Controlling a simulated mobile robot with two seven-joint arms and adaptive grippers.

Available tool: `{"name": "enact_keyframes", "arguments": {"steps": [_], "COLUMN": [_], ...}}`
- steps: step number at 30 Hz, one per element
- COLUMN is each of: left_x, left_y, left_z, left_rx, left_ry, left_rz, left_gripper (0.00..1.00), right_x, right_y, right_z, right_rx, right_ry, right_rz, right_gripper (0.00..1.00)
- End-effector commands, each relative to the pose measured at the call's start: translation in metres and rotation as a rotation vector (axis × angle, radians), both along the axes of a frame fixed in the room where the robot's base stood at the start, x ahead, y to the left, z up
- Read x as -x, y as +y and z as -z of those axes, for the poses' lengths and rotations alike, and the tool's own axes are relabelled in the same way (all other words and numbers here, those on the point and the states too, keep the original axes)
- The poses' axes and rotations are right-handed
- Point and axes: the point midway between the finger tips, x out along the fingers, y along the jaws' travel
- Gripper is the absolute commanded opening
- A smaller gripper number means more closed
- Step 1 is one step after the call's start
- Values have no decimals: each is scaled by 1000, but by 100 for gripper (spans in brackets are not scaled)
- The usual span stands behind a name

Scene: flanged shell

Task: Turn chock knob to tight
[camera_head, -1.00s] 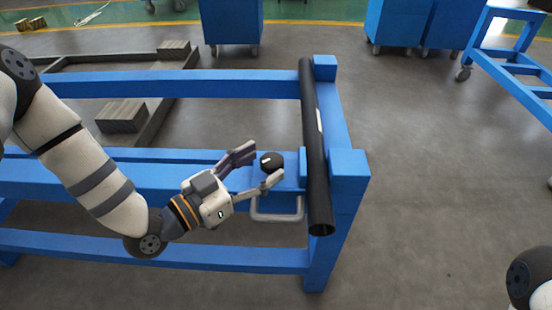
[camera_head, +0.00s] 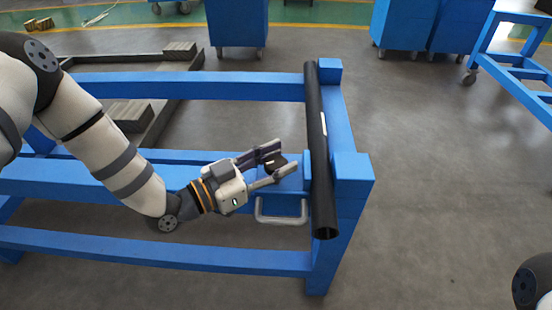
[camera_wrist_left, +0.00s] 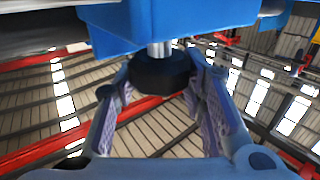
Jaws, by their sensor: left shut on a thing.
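The black round chock knob (camera_head: 281,160) sits at the end of the blue chock block (camera_head: 290,182) on the stand, beside the dark pipe. My left gripper (camera_head: 277,161) is shut on the knob, one finger on either side, partly hiding it. The left wrist view shows the knob (camera_wrist_left: 160,73) on a short metal shaft under the blue block (camera_wrist_left: 165,25), between the two fingers of my left gripper (camera_wrist_left: 160,80). No mark on the knob can be read now. My right gripper is out of view.
The black pipe (camera_head: 319,150) lies across the blue stand (camera_head: 185,86), right of the knob. A grey handle (camera_head: 281,219) hangs below the chock block. Blue cabinets (camera_head: 237,22) stand behind.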

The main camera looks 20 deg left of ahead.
Motion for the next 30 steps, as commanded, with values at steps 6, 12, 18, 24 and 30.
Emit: {"name": "enact_keyframes", "arguments": {"steps": [6,12,18,24,30], "left_x": [0,0,0,0,13], "left_y": [0,0,0,0,15], "left_z": [0,0,0,0,1], "left_rx": [-2,0,1,-1,-2], "left_ry": [0,3,2,2,4], "left_rz": [151,156,155,155,152], "left_gripper": [10,10,59,59,59], "right_x": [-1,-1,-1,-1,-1], "right_y": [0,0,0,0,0], "right_z": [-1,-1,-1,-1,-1], "right_rx": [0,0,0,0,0], "right_ry": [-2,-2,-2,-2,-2], "right_rz": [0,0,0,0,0], "right_gripper": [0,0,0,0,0]}}
